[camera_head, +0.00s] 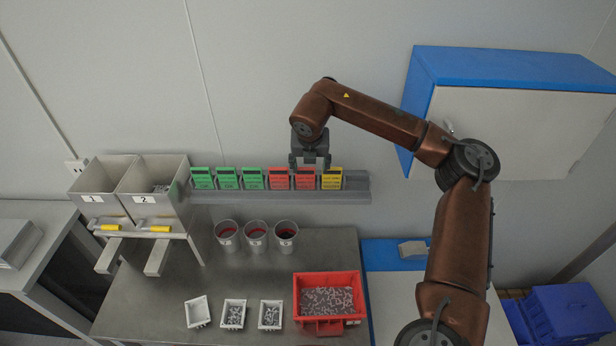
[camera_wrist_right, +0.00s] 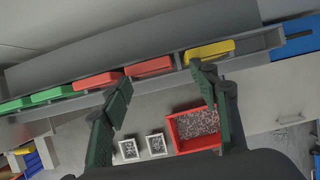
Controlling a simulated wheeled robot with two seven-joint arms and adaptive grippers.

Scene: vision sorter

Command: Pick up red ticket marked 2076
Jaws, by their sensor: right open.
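Two red tickets stand side by side in a grey wall rail (camera_head: 280,196): a left one (camera_head: 279,180) and a right one (camera_head: 305,181). Their printed numbers are too small to read. My right gripper (camera_head: 310,166) is just above and in front of the right red ticket, pointing down. In the right wrist view its fingers (camera_wrist_right: 159,76) are spread and empty. The right red ticket (camera_wrist_right: 148,66) shows between the fingertips, and the left red ticket (camera_wrist_right: 97,81) lies by the left finger. My left gripper is out of view.
Green tickets (camera_head: 227,179) stand left of the red ones, and a yellow ticket (camera_head: 331,179) stands close on the right. Below are several cups (camera_head: 256,236), small white trays (camera_head: 234,315) and a red bin (camera_head: 328,278). A blue-topped cabinet (camera_head: 510,120) hangs at right.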

